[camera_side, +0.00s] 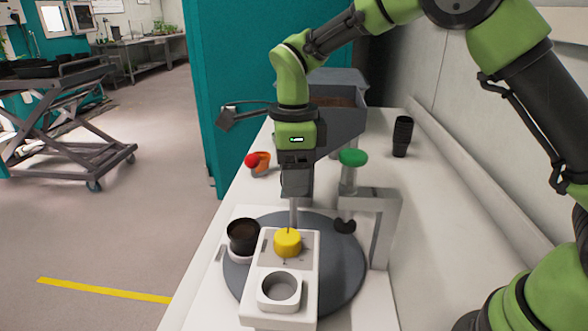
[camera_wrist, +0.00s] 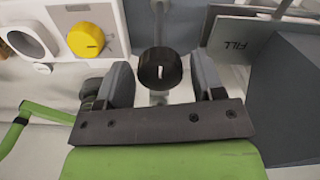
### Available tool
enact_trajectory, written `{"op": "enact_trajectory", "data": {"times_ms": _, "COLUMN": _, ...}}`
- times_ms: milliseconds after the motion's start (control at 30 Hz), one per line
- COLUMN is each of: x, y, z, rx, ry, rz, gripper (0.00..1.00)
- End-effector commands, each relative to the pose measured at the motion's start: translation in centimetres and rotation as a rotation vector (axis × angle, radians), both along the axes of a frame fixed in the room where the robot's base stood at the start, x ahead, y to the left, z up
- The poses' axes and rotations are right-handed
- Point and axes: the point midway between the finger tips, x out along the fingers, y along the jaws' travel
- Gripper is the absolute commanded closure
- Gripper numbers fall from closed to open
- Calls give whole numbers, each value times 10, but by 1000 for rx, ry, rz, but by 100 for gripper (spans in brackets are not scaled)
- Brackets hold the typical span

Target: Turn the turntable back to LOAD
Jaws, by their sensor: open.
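The grey round turntable (camera_side: 345,262) lies on the white bench, partly covered by a white box (camera_side: 255,300) with a yellow knob (camera_side: 287,243) and a white ring holder (camera_side: 279,291). A black pot with dark contents (camera_side: 243,236) stands on its left side. My gripper (camera_side: 295,192) points down above and behind the yellow knob, with a thin pale post below it. In the wrist view its jaws (camera_wrist: 161,66) are open, with a black round knob bearing a white mark (camera_wrist: 160,72) between them. I cannot tell whether they touch it. No LOAD label is readable.
A grey bracket (camera_side: 385,220) and a green knob (camera_side: 353,157) stand to the right. A red knob (camera_side: 252,160) and stacked black pots (camera_side: 402,136) are farther back.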

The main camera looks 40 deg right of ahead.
Motion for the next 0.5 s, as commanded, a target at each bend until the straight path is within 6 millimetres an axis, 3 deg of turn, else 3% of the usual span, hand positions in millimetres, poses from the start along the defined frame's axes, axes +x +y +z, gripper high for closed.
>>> {"op": "enact_trajectory", "data": {"times_ms": 500, "x": 0, "y": 0, "z": 54, "rx": 1, "ry": -3, "rz": 0, "gripper": 38}}
